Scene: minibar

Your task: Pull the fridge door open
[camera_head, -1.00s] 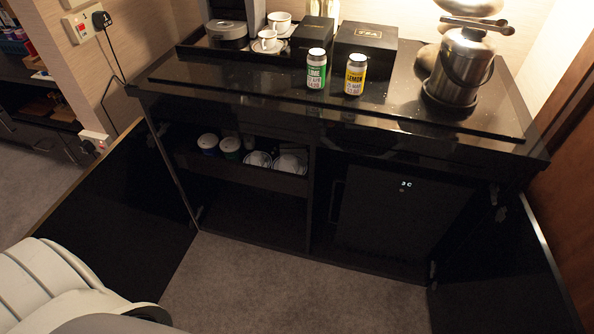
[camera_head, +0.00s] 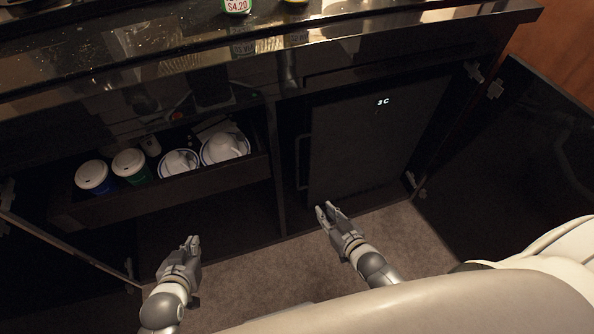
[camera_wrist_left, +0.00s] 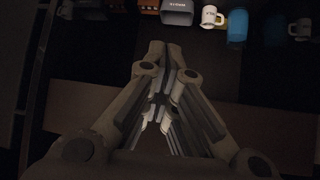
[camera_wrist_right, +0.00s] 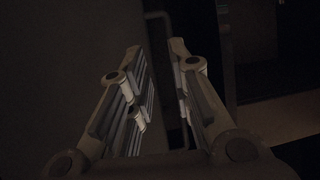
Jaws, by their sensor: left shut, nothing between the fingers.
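The fridge door (camera_head: 365,140) is a dark panel with a lit "3 C" display, inside the right half of the cabinet. It looks shut. Its dark handle (camera_head: 303,160) runs upright along the door's left edge. My right gripper (camera_head: 327,212) is open and empty, low in front of the door, right of the handle's lower end. In the right wrist view its fingers (camera_wrist_right: 156,50) are apart, and a thin bent bar (camera_wrist_right: 158,16), probably the handle, shows beyond the gap. My left gripper (camera_head: 194,243) is shut and empty, in front of the left compartment.
The right cabinet door (camera_head: 520,160) stands open, as does the left one (camera_head: 60,255). A drawer (camera_head: 170,203) above the left compartment holds lidded cups (camera_head: 130,165) and white crockery (camera_head: 225,148). The countertop (camera_head: 100,60) overhangs above. Carpet (camera_head: 270,275) is clear between my arms.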

